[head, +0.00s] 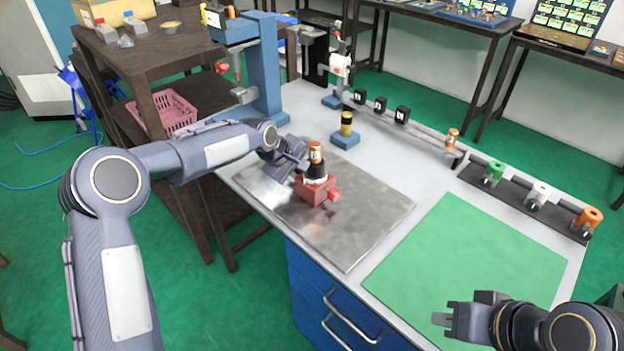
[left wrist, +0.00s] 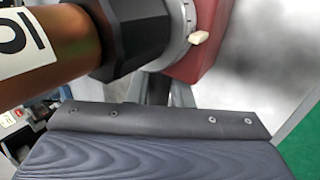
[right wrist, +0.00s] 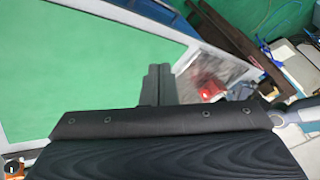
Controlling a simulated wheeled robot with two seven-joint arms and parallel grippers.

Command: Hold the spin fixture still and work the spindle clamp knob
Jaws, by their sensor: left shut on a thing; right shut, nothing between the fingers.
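The spin fixture (head: 316,189) stands on a metal plate: a red base, a black chuck (head: 316,170), and an orange labelled cylinder (head: 315,152) upright in it. A red knob (head: 333,195) sticks out at its right side. My left gripper (head: 301,165) is at the chuck's left side, shut on the fixture; its exact contact is partly hidden. The left wrist view shows the black chuck (left wrist: 130,35), a graduated grey ring and a cream pointer (left wrist: 198,37) close up. My right gripper (head: 445,320) is shut and empty over the green mat's front edge, well away from the fixture.
The metal plate (head: 365,225) and green mat (head: 470,265) lie on the bench. A blue press column (head: 264,75), a blue-based post (head: 346,135), a rail with black blocks (head: 402,114), and a rack of coloured cylinders (head: 538,195) stand behind. The mat is clear.

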